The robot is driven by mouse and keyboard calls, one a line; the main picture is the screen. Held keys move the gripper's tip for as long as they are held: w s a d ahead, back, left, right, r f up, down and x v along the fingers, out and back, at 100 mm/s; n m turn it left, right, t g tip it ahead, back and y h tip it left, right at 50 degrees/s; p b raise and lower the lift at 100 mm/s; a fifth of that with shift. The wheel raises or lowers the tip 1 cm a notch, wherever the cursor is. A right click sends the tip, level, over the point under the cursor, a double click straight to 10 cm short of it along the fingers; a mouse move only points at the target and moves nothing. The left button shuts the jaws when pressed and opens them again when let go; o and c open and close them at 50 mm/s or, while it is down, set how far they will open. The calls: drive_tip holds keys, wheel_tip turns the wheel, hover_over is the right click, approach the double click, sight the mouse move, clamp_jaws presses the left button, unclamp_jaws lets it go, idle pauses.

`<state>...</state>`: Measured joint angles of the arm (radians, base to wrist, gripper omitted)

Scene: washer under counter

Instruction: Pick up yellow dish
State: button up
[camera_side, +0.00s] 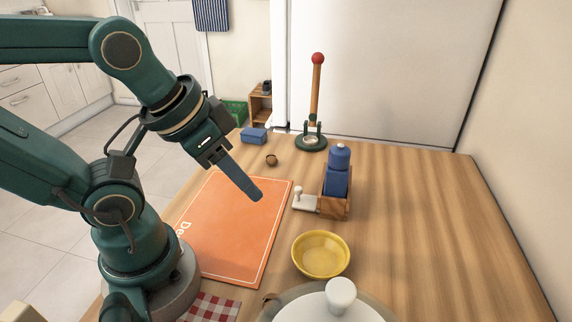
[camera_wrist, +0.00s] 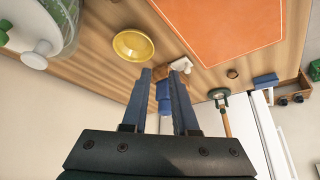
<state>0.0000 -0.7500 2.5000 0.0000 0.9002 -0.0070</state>
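The yellow dish (camera_side: 321,255) is a shallow round bowl. It stands upright on the wooden counter, right of the orange mat, and looks empty. It also shows in the wrist view (camera_wrist: 133,46), above and left of my fingers. My gripper (camera_side: 256,195) is in the air above the orange mat in the side view, apart from the dish. In the wrist view my gripper (camera_wrist: 163,75) has its two fingers spread with a gap between them and nothing held.
A wooden holder with a blue bottle (camera_side: 338,172) stands behind the dish. A lidded pot (camera_side: 341,296) is close in front of it. The orange mat (camera_side: 232,225) lies left. A red-tipped upright stick (camera_side: 317,90) stands at the back. The counter right of the dish is clear.

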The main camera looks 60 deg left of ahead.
sight(340, 245)
drive_tip(key=w+d+f+n+g+h, duration=0.2)
drive_tip(key=w+n+g+h, duration=0.55)
drive_tip(key=n, duration=0.85)
drive_tip(key=w+a+f+n+t+h, duration=0.1)
drive_tip(key=a+f+n+h, duration=0.1)
drive_tip(key=f+n, duration=0.1)
drive_tip(key=w+a+f+n+t+h, duration=0.2)
drive_tip(key=a+f+n, duration=0.1)
drive_tip(key=w+a+f+n+t+h, duration=0.1)
drive_tip(key=a+f+n+h, duration=0.1)
drive_tip(key=a+f+n, duration=0.1)
drive_tip(key=shift+w+a+t, duration=0.2)
drive_tip(key=shift+w+t, duration=0.05)
drive_tip(key=shift+t, duration=0.1)
drive_tip(key=shift+s+a+f+n, duration=0.1)
drive_tip(key=shift+f+n, duration=0.15)
drive_tip(key=shift+n, duration=0.05)
drive_tip(key=x, duration=1.1)
drive_tip(key=shift+d+f, duration=0.1)
drive_tip(key=shift+d, duration=0.25)
